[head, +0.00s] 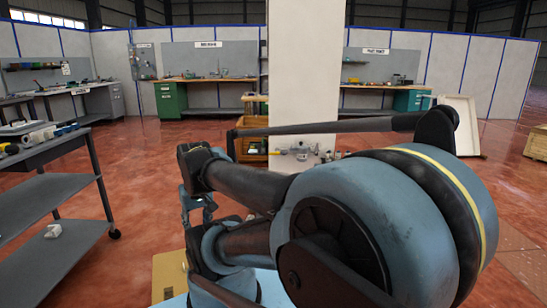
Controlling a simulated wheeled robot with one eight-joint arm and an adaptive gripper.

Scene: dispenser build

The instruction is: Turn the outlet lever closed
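My arm fills the middle and right foreground of the head view. Dark jointed parts (199,205) show at its left side, and they may belong to my gripper. The fingertips cannot be made out, so I cannot tell whether it is open or shut. Small metallic and pale parts (302,151) stand in front of the white column, just beyond my arm. They are too small to identify. I cannot make out an outlet lever, and my arm hides much of the area in front of me.
A grey shelved cart (60,185) with several items stands at the left, a small white piece (53,231) on its lower shelf. A white column (304,70) rises ahead. Workbenches line the back wall. A wooden crate (537,143) stands far right. Red floor is open between cart and benches.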

